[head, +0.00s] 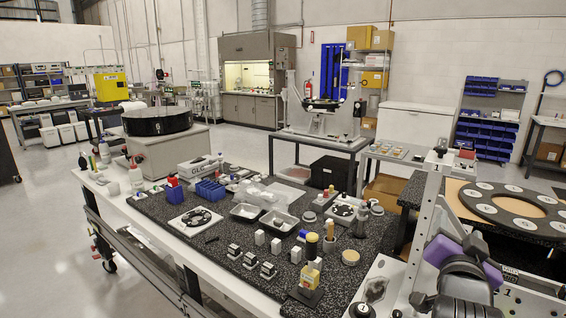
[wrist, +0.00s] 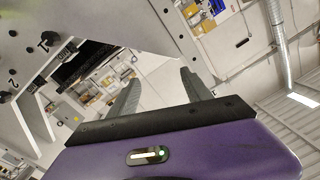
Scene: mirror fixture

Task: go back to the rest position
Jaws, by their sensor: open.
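My gripper (wrist: 163,90) shows in the wrist view, with its two grey fingers apart and nothing between them. Its purple body fills the bottom of that view. In the head view, purple and dark parts of my arm show at the lower right, beside a light metal upright with holes (head: 424,222); the fingertips cannot be made out there. A dark ring with pale round discs (head: 467,206) lies to the right of the upright. In the wrist view, a pale plate with dark knobs and markings (wrist: 28,60) is close on the left.
A speckled dark bench top (head: 219,258) holds small blocks, bottles and metal trays (head: 279,221). A black drum (head: 157,122) stands behind it at left. A second table (head: 318,141) carries an instrument at the back. The floor (head: 40,215) at left is clear.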

